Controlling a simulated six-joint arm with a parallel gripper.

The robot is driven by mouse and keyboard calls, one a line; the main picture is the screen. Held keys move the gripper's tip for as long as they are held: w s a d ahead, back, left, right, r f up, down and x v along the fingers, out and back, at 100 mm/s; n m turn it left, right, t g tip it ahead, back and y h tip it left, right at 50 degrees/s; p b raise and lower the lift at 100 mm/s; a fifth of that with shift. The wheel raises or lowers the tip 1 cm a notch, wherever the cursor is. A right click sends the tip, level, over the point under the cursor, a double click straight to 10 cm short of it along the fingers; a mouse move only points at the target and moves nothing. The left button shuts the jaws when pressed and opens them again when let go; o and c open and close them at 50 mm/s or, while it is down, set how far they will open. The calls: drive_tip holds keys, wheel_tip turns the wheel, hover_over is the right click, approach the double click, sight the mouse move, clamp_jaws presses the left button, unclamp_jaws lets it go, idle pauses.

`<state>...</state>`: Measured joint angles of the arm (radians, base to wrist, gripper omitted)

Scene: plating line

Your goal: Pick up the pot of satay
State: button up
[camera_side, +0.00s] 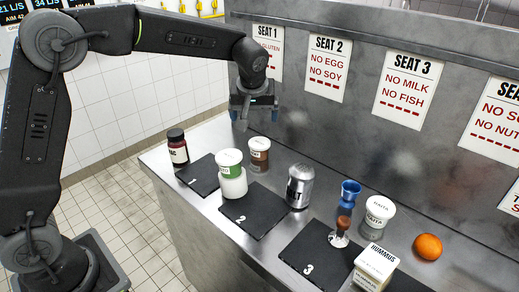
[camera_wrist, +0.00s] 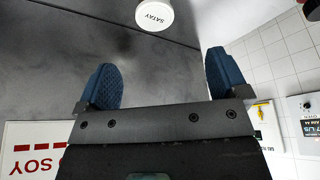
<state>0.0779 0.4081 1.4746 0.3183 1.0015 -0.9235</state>
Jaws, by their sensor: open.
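The pot of satay (camera_wrist: 154,15) shows in the wrist view as a round white lid marked SATAY at the top edge, partly cut off. In the side view, a small brown pot with a white lid (camera_side: 259,156) stands on the steel counter below my gripper and appears to be the same pot. My gripper (camera_side: 254,115) hangs above the counter near the back wall, over that pot and clear of it. In the wrist view, the blue fingertips of my gripper (camera_wrist: 163,80) are wide apart with nothing between them.
A white and green pot (camera_side: 232,180) stands close in front of the brown pot. A dark jar (camera_side: 178,150) is to the left, a silver can (camera_side: 299,187) to the right. The raita pot (camera_side: 377,218), hummus box (camera_side: 374,270) and orange (camera_side: 428,246) are farther right. The back wall (camera_side: 300,125) is close.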

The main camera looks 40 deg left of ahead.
sight(259, 143)
drive_tip(key=shift+n, duration=0.4)
drive_tip(key=x, duration=0.3)
drive_tip(key=w+x, duration=0.1)
drive_tip(key=x, duration=0.6)
drive_tip(key=shift+w+d+f, duration=0.1)
drive_tip(key=shift+w+d, duration=0.15)
drive_tip(key=shift+w, duration=0.2)
drive_tip(key=shift+s+x, duration=0.15)
drive_tip(key=shift+x, duration=1.45)
drive_tip(key=shift+s+x, duration=0.15)
drive_tip(key=shift+x, duration=1.5)
drive_tip(key=shift+a, duration=0.15)
drive_tip(key=shift+c, duration=0.4)
drive_tip(key=c, duration=0.8)
